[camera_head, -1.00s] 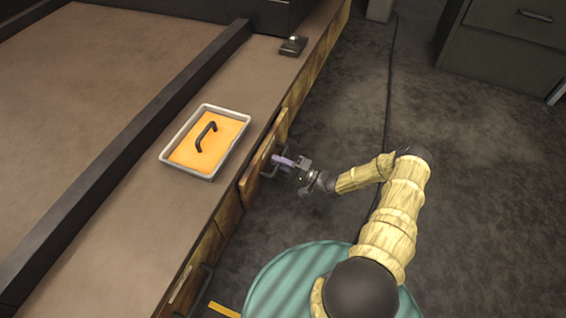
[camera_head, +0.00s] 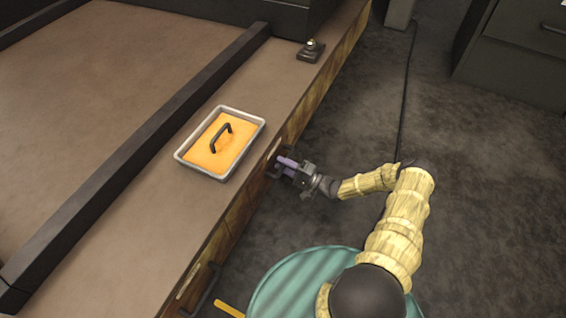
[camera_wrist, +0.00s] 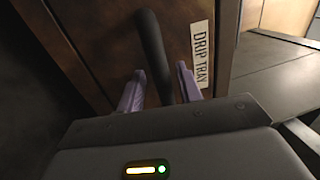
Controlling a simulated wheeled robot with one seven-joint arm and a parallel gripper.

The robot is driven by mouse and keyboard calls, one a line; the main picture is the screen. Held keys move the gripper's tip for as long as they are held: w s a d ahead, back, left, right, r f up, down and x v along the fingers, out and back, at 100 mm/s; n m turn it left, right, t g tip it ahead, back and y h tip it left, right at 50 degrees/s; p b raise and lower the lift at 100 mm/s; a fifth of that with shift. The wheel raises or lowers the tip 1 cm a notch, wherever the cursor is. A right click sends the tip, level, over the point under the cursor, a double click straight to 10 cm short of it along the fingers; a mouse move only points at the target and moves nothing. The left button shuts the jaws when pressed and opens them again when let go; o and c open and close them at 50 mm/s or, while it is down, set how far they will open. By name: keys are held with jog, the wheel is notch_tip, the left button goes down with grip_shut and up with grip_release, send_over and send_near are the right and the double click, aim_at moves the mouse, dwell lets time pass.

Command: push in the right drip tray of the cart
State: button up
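The right drip tray's brown front (camera_wrist: 90,40) fills much of the wrist view, with a white "DRIP TRAY" label (camera_wrist: 202,54). Its dark bar handle (camera_wrist: 153,58) stands between my two purple fingers, with a visible gap on each side. My gripper (camera_wrist: 161,88) is open around the handle. In the head view my gripper (camera_head: 286,164) is at the cart's side and partly covers the tray front, which looks about level with the side of the cart (camera_head: 150,215). I cannot tell whether a small gap remains.
A white-rimmed tray (camera_head: 182,165) with an orange filling and black handle lies on the cart top. Another dark handle (camera_head: 208,289) is on the cart's side nearer me. Grey cabinets (camera_head: 520,55) stand at the back right. A dark cable (camera_head: 404,100) crosses the otherwise open floor.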

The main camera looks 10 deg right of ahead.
jog(key=p+v, duration=0.5)
jog(key=v, duration=1.2)
jog(key=shift+w+r, duration=0.15)
jog(key=shift+r, duration=0.05)
jog(key=shift+d+r, duration=0.1)
jog(key=s+a+r+n+g+h+p, duration=0.2)
jog(key=s+a+r+g+h+p, duration=0.25)
jog(key=r, duration=1.35)
jog(key=s+a+r+n+g+h+p, duration=0.3)
jog(key=r+h+p, duration=0.35)
jog(key=r, duration=1.05)
jog(key=s+a+r+n+g+h+p, duration=0.25)
jog(key=s+r+h+p, duration=0.3)
jog(key=r, duration=1.25)
notch_tip(320, 180, up, 38)
jog(key=p, duration=3.8)
jog(key=shift+f+t, duration=0.25)
jog(key=shift+t, duration=0.15)
